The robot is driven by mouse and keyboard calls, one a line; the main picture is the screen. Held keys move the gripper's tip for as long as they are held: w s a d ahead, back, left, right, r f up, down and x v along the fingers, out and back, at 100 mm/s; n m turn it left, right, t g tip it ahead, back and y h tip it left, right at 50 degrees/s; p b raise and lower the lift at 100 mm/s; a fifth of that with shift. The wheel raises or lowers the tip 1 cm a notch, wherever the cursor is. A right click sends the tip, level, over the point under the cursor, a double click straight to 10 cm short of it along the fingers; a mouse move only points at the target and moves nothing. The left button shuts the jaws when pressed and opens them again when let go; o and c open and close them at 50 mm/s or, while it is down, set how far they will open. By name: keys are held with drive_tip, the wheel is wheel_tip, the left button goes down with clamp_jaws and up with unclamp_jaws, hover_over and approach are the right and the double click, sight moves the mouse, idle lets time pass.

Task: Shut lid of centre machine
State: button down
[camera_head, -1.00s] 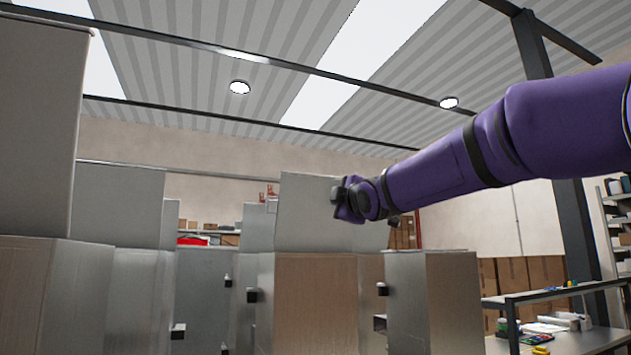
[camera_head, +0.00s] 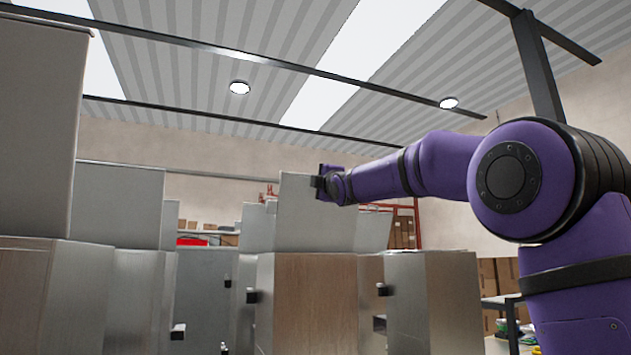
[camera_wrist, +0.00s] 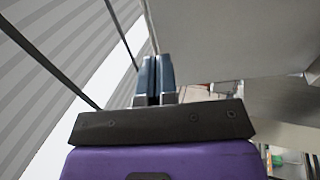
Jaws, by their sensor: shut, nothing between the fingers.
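The machine near the middle of the head view (camera_head: 315,305) has a brownish front. Its lid (camera_head: 305,228) is a flat grey panel standing raised and nearly upright. My gripper (camera_head: 322,183) is at the upper right part of this lid and covers a bit of it. In the wrist view my gripper (camera_wrist: 153,75) has its two dark fingers together, with nothing between them. A large grey panel (camera_wrist: 225,40), likely the lid, fills the upper right there. I cannot tell whether the fingers touch it.
Other machines stand close by: a tall one at the left (camera_head: 25,290) and a grey one at the right (camera_head: 435,300). Several other lids are raised, including one just right of my gripper (camera_head: 372,232). Shelves and a bench are beyond. The space above the lids is free.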

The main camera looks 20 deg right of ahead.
drive_tip(key=shift+x, duration=2)
